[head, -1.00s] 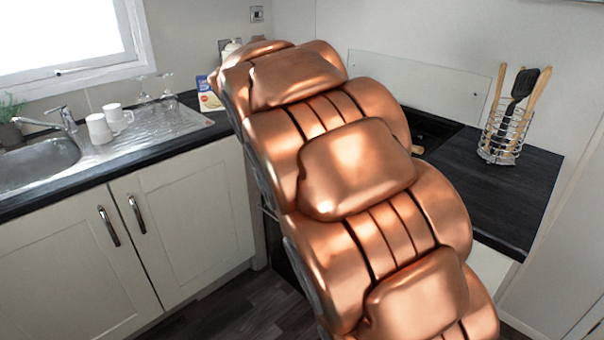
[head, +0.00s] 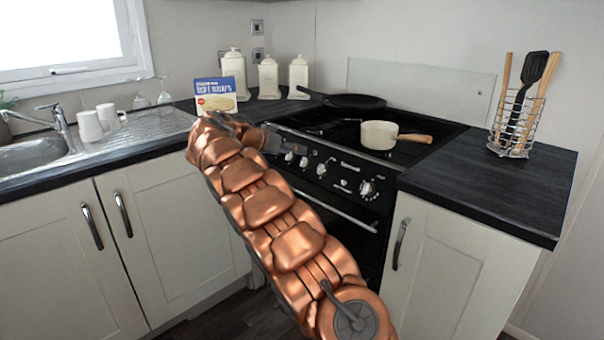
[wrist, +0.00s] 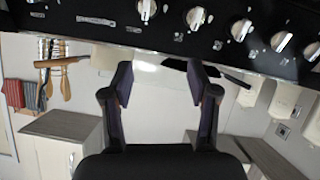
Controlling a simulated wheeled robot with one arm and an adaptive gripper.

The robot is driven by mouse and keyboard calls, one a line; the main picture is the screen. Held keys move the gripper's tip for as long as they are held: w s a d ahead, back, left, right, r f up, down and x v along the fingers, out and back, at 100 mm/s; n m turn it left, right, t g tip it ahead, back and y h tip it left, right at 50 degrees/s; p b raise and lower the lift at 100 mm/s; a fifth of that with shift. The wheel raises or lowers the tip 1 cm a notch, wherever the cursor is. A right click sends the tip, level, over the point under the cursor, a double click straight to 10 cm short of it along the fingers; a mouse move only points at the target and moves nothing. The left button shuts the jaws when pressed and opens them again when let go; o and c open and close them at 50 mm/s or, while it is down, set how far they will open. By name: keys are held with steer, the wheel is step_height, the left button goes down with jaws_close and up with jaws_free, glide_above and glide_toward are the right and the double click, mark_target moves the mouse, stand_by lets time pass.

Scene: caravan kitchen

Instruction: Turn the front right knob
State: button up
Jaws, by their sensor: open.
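The black stove front (head: 340,178) carries a row of silver knobs. In the head view, one knob (head: 367,188) sits alone at the right end, and several others sit further left, including this knob (head: 321,169). My gripper (wrist: 160,78) is open and empty in the wrist view, its two dark fingers spread apart below the row. The nearest knobs there (wrist: 147,8) and (wrist: 195,17) look apart from the fingertips. The wrist picture appears upside down. In the head view my gripper is partly hidden by my wrist, at the left end of the stove front.
A cream saucepan (head: 379,135) with a wooden handle and a dark frying pan (head: 345,100) stand on the hob. A utensil rack (head: 513,135) stands on the right worktop (head: 490,190). A box (head: 216,97) and cream canisters (head: 268,76) stand at the back left.

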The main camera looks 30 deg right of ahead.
steer(key=m+b, duration=0.2)
glide_toward(305, 162)
steer(key=shift+t, duration=0.4)
steer(key=shift+x, duration=4.6)
steer(key=shift+s, duration=0.1)
steer(key=shift+c, duration=0.3)
steer(key=shift+h, duration=0.3)
jaws_close()
